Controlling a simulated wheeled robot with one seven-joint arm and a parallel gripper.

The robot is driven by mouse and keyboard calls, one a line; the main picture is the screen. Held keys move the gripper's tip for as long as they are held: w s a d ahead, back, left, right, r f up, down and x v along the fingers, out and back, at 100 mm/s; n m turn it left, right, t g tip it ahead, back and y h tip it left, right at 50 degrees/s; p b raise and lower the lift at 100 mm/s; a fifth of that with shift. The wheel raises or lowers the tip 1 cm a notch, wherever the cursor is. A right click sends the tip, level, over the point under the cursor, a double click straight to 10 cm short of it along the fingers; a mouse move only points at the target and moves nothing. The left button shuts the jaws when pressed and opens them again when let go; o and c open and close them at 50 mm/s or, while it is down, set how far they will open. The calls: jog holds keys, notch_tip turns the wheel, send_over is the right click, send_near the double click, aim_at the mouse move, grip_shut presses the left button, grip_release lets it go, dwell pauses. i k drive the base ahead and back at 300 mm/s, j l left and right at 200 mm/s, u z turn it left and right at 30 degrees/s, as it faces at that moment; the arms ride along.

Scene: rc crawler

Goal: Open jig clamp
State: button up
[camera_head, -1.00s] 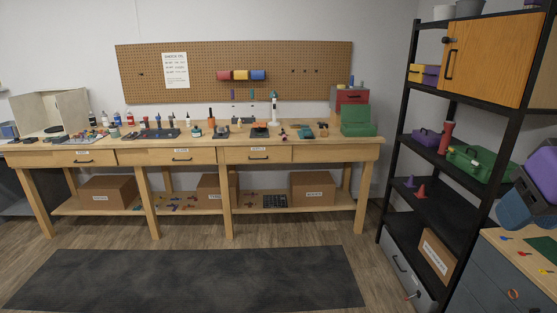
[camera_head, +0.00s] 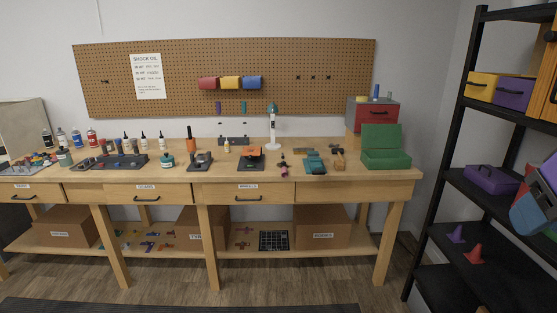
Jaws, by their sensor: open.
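The workbench (camera_head: 350,175) stands ahead with several small tools and fixtures on its top. I cannot tell for sure which one is the jig clamp. A dark fixture with an orange top (camera_head: 251,153) sits near the middle, below a white lamp. A dark grey fixture (camera_head: 200,161) stands to its left, and a teal vise-like device (camera_head: 315,163) to its right. They are too small to show whether any clamp is open or shut.
A green open case (camera_head: 385,150) and a red toolbox (camera_head: 372,116) stand at the bench's right end. A black shelf rack (camera_head: 437,165) rises at the right. A dark mat (camera_head: 180,305) lies on the floor before the bench.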

aim_at(245, 152)
jog(key=i+u, duration=0.35)
jog(key=i, duration=0.4)
jog(key=i+l+u, duration=0.15)
jog(key=i+u, duration=0.15)
jog(key=i, duration=0.45)
